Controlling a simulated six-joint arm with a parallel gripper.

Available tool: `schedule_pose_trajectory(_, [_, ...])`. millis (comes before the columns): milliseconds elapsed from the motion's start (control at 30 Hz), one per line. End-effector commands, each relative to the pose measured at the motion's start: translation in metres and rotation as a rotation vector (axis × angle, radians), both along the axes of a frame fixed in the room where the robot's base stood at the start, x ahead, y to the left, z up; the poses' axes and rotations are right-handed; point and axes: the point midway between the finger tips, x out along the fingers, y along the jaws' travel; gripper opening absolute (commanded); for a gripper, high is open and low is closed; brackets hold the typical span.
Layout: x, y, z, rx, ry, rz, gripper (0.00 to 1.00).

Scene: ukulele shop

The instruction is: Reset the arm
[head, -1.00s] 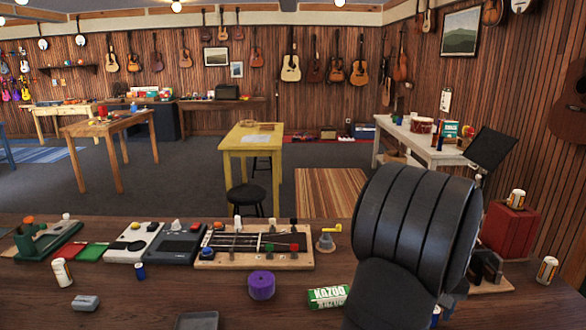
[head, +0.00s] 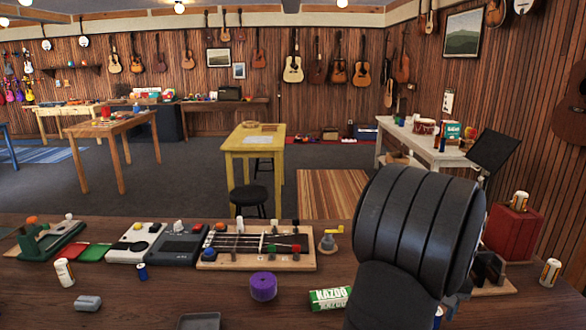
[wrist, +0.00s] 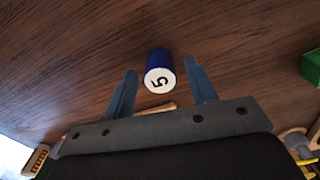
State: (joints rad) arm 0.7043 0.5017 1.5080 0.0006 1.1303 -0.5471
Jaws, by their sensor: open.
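My gripper (wrist: 164,92) shows in the wrist view with its two blue-grey fingers spread apart. It is open and holds nothing. A small blue cylinder (wrist: 155,57) with a white end marked 5 lies in line with the gap between the fingers, beyond or near their tips. I cannot tell how far below them it is.
On the bench are a purple roll (head: 263,287), a kazoo box (head: 329,299), a stringed board (head: 258,262), a grey console (head: 172,246) and a white bottle (head: 64,272). A red case (head: 511,232) stands at the right. The front left has bare wood.

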Motion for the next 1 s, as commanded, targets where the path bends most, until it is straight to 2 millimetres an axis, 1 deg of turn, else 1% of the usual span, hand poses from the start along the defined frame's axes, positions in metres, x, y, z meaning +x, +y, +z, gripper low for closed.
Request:
schedule_pose_trajectory(33, [0.000, 0.000, -0.010, 0.002, 0.003, 0.000, 0.52])
schedule_pose_trajectory(67, [-0.001, 0.000, -0.015, 0.003, 0.004, 0.000, 0.52])
schedule_pose_trajectory(100, [0.001, -0.001, -0.002, -0.003, -0.004, 0.000, 0.52])
schedule_pose_trajectory(200, [0.001, -0.001, 0.020, -0.004, -0.004, 0.000, 0.52])
schedule_pose_trajectory(633, [0.000, 0.000, 0.106, -0.002, -0.003, 0.000, 0.52])
schedule_pose_trajectory(667, [0.000, 0.000, 0.105, 0.000, -0.001, 0.000, 0.52])
schedule_pose_trajectory(700, [-0.001, 0.001, 0.092, 0.004, 0.004, 0.000, 0.52])
schedule_pose_trajectory(1000, [-0.001, 0.001, 0.030, 0.003, 0.004, 0.000, 0.52])
